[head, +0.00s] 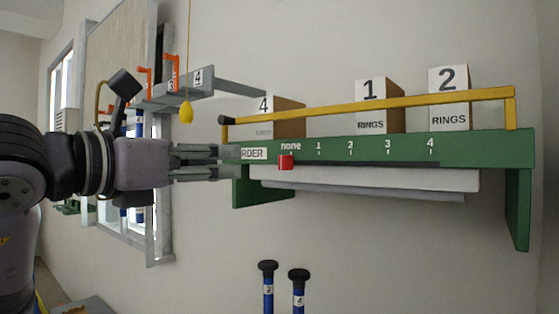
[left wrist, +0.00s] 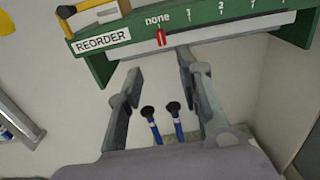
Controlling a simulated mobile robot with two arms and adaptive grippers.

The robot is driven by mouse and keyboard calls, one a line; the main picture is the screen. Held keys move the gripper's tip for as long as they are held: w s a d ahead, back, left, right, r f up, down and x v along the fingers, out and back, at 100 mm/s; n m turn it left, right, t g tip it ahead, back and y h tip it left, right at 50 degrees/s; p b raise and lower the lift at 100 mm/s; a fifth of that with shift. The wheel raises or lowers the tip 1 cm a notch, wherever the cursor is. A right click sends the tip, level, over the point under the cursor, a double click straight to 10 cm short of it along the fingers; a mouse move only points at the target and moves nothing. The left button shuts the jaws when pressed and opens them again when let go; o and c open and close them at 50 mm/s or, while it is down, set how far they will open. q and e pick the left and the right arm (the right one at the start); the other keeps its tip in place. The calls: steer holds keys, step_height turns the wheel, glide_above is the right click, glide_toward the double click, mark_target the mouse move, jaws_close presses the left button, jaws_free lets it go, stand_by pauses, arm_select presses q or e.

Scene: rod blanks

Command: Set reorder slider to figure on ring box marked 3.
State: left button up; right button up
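The red reorder slider (head: 286,162) sits under "none" at the left end of its slot on the green shelf front (head: 470,149), marked none, 1, 2, 3, 4. It also shows in the left wrist view (left wrist: 161,38). Boxes on the shelf bear large figures: a 4 box (head: 290,117), a 1 box (head: 370,105) and a 2 box (head: 449,98). The 1 and 2 boxes read RINGS; the 4 box's lower label is too faint to read. I see no box marked 3. My left gripper (head: 236,162) is open and empty, left of the slider, its fingers overlapping the REORDER label in the head view.
A yellow rail (head: 400,102) crosses before the boxes. Two blue rods with black caps (head: 268,285) (head: 298,290) stand below. A grey bracket (head: 225,84) with orange handles and a yellow hanging pull (head: 186,112) is at upper left.

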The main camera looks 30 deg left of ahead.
mark_target(281, 161)
arm_select(q)
steer(key=w+p, duration=0.1)
steer(key=w, duration=0.4)
steer(key=w+p, duration=0.1)
steer(key=w, duration=0.4)
steer(key=w+d+p, duration=0.1)
steer(key=w, duration=0.4)
steer(key=shift+d+p, duration=0.1)
steer(key=shift+p, duration=0.3)
steer(key=shift+c, duration=0.3)
jaws_close()
